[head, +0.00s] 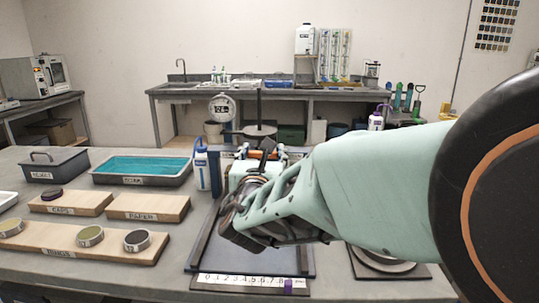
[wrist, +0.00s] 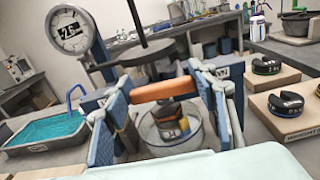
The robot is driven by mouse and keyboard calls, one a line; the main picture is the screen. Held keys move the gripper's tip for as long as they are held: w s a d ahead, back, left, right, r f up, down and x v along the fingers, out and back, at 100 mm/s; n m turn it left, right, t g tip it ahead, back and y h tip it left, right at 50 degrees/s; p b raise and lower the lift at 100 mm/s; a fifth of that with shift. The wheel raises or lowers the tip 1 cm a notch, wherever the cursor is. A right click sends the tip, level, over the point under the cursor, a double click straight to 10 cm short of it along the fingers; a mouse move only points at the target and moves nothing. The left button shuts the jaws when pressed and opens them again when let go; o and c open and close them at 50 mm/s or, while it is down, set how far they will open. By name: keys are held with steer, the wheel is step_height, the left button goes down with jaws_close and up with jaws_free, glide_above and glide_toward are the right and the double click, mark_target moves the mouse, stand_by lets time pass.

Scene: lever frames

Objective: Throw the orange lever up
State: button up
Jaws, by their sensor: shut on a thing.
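The orange lever (wrist: 163,89) shows in the wrist view as a thick, nearly level bar across the space between my fingers. My gripper (wrist: 165,97) is closed on it, with one blue-grey finger pad at each end. In the head view my gripper (head: 262,158) is at the middle of the bench, in front of a dark upright post, and hides most of the lever. Behind the lever stands a frame with a round dial (wrist: 69,30) and a dark disc on a post. A clear round vessel (wrist: 180,130) with a dark labelled piece sits below the lever.
A blue-capped bottle (head: 201,168) stands close left of my gripper. A ruler strip (head: 240,281) edges the frame's base.

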steer(key=o, duration=1.2)
steer(key=shift+n+p, duration=0.3)
steer(key=shift+p, duration=0.35)
